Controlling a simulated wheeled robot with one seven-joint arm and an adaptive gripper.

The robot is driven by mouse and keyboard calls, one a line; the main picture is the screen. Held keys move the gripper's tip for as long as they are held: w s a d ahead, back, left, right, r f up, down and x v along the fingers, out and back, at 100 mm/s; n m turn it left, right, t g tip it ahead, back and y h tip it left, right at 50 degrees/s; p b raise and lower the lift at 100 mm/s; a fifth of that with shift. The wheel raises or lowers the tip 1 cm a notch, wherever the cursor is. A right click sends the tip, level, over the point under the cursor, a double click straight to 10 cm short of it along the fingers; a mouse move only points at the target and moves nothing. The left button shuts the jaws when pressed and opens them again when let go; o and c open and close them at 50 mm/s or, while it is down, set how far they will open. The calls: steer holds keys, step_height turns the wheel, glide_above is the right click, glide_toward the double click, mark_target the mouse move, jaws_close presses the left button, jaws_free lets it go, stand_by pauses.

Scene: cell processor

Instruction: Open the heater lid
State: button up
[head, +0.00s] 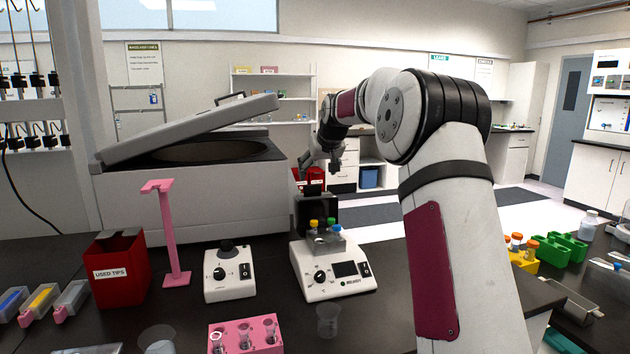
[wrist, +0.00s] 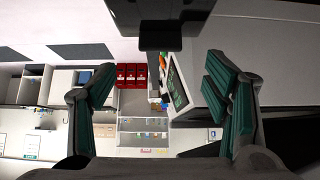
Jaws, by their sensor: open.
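A large grey machine (head: 190,200) at the left has a hinged lid (head: 190,128) tilted partly up. My gripper (head: 320,163) is beyond the small unit, above the black panel, beside the large machine's right end. In the wrist view my gripper (wrist: 160,98) is open and empty.
A pink stand (head: 172,230), a red used-tips bin (head: 117,270), a second small white device (head: 229,272), a clear cup (head: 328,318) and a pink tube rack (head: 245,335) stand in front. Red boxes (wrist: 132,72) show between the fingers. Open floor lies behind the bench.

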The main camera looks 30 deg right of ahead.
steer(key=shift+v, duration=2.15)
steer(key=s+a+r+n+g+p, duration=0.2)
steer(key=s+a+r, duration=0.1)
steer(key=s+a, duration=1.55)
steer(key=s+a+f, duration=0.3)
steer(key=s, duration=0.7)
steer(key=s+a+f+g+y+p, duration=0.1)
steer(key=s+a+f, duration=0.2)
steer(key=s, duration=0.6)
steer(key=s+a+f+n+y, duration=0.1)
steer(key=s+a+f, duration=0.3)
steer(key=s, duration=0.6)
steer(key=shift+s+f+g, duration=0.2)
steer(key=shift+s+g, duration=0.15)
steer(key=shift+g, duration=0.05)
